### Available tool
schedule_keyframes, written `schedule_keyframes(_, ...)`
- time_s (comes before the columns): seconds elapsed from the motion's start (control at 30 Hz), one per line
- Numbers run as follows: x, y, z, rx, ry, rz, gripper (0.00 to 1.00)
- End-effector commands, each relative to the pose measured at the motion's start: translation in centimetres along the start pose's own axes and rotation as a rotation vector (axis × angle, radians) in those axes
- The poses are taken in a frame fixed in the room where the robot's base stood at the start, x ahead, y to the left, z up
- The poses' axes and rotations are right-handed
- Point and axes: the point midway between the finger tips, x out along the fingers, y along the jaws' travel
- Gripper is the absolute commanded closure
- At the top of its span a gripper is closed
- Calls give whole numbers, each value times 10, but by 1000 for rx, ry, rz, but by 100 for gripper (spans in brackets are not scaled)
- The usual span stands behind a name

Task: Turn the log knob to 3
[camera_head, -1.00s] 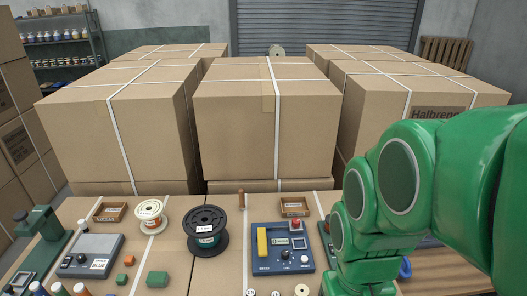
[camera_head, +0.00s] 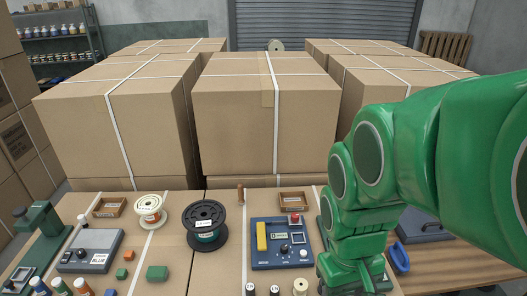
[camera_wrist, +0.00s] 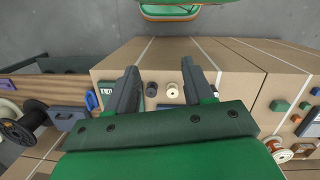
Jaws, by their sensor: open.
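A blue panel device (camera_head: 270,262) stands right of centre on the bench in the camera_head view. It has a yellow block (camera_head: 262,237), a small display (camera_head: 298,239) and small knobs (camera_head: 303,252) along its lower part. I cannot read its labels or tell which knob is the log knob. My gripper (camera_wrist: 160,85) is open in the camera_wrist view. A small dark spool (camera_wrist: 152,89) and a small cream spool (camera_wrist: 172,91) show beyond and between its fingers, apart from them. In the camera_head view my green arm reaches down right of the panel; the fingertips cannot be made out.
Small spools (camera_head: 300,287) stand in front of the panel. A black spool (camera_head: 205,224), a cream spool (camera_head: 149,211) and a grey device (camera_head: 91,251) are to the left. Large cartons (camera_head: 266,120) stand behind the bench. A blue clamp-like piece (camera_head: 399,259) lies at the right.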

Motion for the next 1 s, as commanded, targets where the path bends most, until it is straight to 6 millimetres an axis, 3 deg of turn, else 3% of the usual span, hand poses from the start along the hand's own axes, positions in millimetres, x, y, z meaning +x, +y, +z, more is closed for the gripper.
schedule_keyframes(0.5, 20, 23, -114, -542, -17, 182, 48)
schedule_keyframes(1.0, 58, 9, -227, -1108, -65, 334, 48)
